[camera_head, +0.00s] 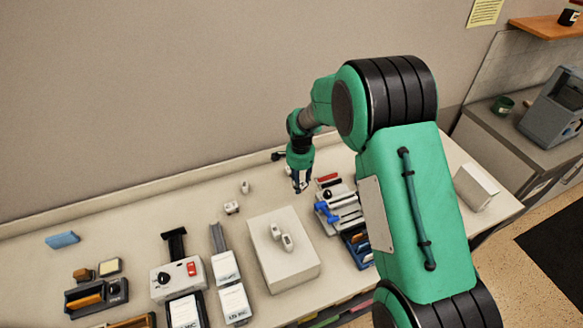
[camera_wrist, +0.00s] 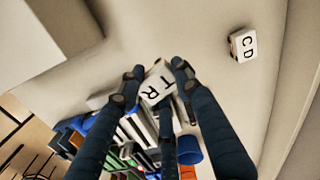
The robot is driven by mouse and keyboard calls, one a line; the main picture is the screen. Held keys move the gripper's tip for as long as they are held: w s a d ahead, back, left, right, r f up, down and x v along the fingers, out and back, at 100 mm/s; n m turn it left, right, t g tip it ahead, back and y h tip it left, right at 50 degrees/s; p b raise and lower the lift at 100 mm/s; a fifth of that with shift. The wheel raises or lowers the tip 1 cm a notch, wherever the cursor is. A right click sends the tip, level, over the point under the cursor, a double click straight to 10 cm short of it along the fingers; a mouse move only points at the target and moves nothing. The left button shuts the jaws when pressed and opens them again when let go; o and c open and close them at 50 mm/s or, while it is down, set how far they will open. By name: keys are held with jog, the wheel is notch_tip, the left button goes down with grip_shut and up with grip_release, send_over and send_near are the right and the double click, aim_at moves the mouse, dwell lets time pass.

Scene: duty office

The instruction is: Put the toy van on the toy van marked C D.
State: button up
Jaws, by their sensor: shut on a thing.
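My gripper (camera_wrist: 157,78) is shut on a small white toy van (camera_wrist: 153,90) marked T R, held between its dark fingers. The toy van marked C D (camera_wrist: 243,44) stands on the pale tabletop, apart from my gripper, to its right in the wrist view. In the head view my gripper (camera_head: 301,184) is over the back of the table. Two small white toys stand to its left, one farther back (camera_head: 245,187) and one nearer (camera_head: 232,208). Their marks are too small to read there.
A white box (camera_head: 290,270) with two small white toys on top stands at the table's middle. A rack of coloured items (camera_head: 340,215) is right of it. Staplers and other desk items crowd the front left. The tabletop around the C D van is clear.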

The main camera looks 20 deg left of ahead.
jog(key=shift+w, duration=0.1)
jog(key=shift+w+a+f+p, duration=0.25)
jog(key=shift+w+a, duration=1.3)
jog(key=shift+w, duration=0.6)
jog(key=shift+w+a+f+p, duration=0.25)
jog(key=shift+w+a, duration=1.25)
jog(key=shift+w, duration=0.65)
jog(key=shift+w+a+f+p, duration=0.25)
jog(key=shift+w+a, duration=1.3)
jog(key=shift+w, duration=0.6)
jog(key=shift+f, duration=1.75)
jog(key=shift+f, duration=0.15)
jog(key=o, duration=1.1)
